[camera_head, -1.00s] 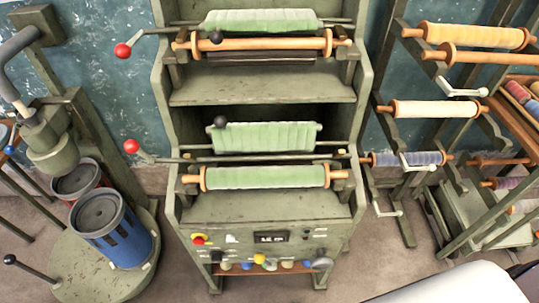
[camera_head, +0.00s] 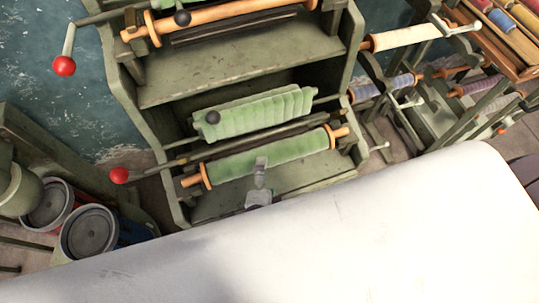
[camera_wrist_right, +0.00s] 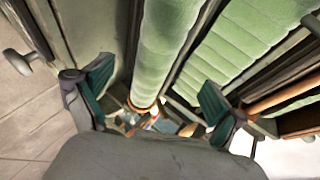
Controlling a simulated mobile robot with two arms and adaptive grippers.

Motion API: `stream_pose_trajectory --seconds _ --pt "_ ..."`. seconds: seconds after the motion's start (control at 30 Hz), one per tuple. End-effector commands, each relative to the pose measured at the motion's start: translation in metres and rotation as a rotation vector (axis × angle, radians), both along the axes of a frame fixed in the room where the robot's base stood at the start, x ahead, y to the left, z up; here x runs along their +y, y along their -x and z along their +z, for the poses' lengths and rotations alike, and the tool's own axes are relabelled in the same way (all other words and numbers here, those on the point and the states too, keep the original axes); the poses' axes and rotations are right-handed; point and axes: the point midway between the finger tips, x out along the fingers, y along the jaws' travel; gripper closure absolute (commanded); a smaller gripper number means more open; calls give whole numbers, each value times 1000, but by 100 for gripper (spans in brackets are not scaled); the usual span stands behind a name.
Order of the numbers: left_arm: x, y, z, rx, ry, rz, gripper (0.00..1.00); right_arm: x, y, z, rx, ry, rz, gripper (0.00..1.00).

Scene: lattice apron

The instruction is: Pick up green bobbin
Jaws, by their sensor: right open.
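The green bobbin (camera_head: 232,166), a roll of green cloth with orange end flanges, lies across the lower front of the machine. My right gripper (camera_head: 261,168) is at the middle of its front side, and one fingertip overlaps it in the head view. In the right wrist view, my right gripper (camera_wrist_right: 153,95) has its fingers wide apart. The green bobbin (camera_wrist_right: 166,45) runs lengthwise in the gap ahead of them, with its orange end visible. I cannot tell whether a finger touches it. My left gripper is out of view.
A pleated green cloth (camera_head: 255,112) hangs just behind the bobbin, with a red-knobbed lever (camera_head: 119,175) at left. An upper orange roller (camera_head: 215,18) sits above the shelf (camera_head: 240,70). A rack with a cream roll (camera_head: 405,37) stands at right; buckets (camera_head: 88,233) stand at lower left.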

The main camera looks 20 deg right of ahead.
Motion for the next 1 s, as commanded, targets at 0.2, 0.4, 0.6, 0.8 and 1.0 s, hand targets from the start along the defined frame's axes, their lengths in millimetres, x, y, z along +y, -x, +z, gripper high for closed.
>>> stream_pose_trajectory --seconds 0.2,0.4,0.6,0.8,1.0 --pt "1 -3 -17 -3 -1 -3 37 -10 -25 -15 -3 -1 1 5" --pt "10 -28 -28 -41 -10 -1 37 -15 -34 -25 -4 0 0 5" --pt "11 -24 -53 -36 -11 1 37 -23 -54 -41 -6 0 0 5" --pt "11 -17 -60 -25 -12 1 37 -29 -67 -45 -3 0 0 5" --pt "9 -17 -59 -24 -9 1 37 -29 -67 -44 -2 0 0 5"
